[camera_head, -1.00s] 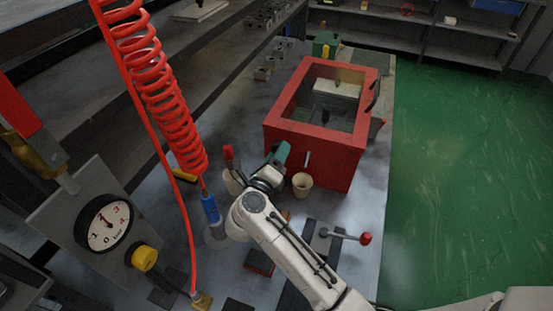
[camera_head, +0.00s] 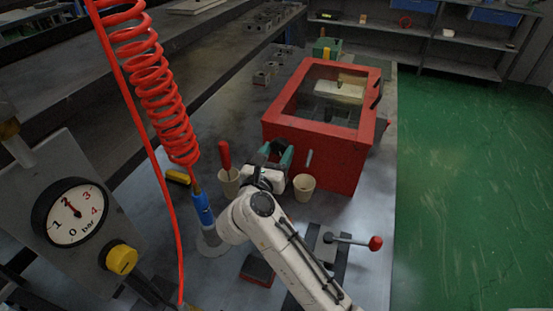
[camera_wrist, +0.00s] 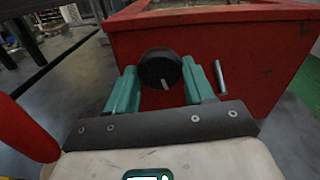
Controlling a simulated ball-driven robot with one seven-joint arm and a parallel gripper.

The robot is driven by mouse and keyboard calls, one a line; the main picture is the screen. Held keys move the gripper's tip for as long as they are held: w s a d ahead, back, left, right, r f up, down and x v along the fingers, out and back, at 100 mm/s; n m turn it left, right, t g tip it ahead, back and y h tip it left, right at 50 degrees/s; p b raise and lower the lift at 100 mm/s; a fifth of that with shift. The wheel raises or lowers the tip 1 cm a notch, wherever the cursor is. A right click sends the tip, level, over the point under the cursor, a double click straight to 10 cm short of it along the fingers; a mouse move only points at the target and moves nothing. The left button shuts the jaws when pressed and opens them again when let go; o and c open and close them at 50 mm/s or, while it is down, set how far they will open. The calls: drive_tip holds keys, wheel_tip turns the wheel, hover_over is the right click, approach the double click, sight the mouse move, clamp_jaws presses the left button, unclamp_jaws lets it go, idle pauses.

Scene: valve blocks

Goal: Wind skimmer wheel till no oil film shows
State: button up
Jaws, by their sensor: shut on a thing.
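A red tank (camera_head: 357,158) with an open-looking window on top stands on the bench in the head view, and its red front wall fills the upper wrist view (camera_wrist: 250,50). A round black wheel (camera_wrist: 160,66) with a pale mark low on its face sits at that wall. My gripper (camera_wrist: 159,74) has its two green fingers on either side of the wheel and is shut on it. In the head view my gripper (camera_head: 278,153) hides the wheel. Inside the tank, dark and brownish areas (camera_head: 328,112) and a pale block (camera_head: 345,87) show; I cannot tell how much is oil film.
A beige cup (camera_head: 304,188) stands close right of my gripper. Another cup (camera_head: 229,183) with a red-handled tool stands left. A coiled red hose (camera_head: 160,90) hangs left. A red-knobbed lever (camera_head: 350,240) stands at the front right. A metal pin (camera_wrist: 220,77) juts beside the wheel.

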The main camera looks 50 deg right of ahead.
drive_tip(key=shift+f+m+b, duration=0.25)
drive_tip(key=shift+m+b, duration=0.1)
drive_tip(key=shift+m, duration=0.25)
drive_tip(key=o, duration=1)
drive_tip(key=shift+r, duration=0.2)
drive_tip(key=v, duration=1)
drive_tip(key=shift+s+a, duration=0.15)
drive_tip(key=shift+a, duration=0.25)
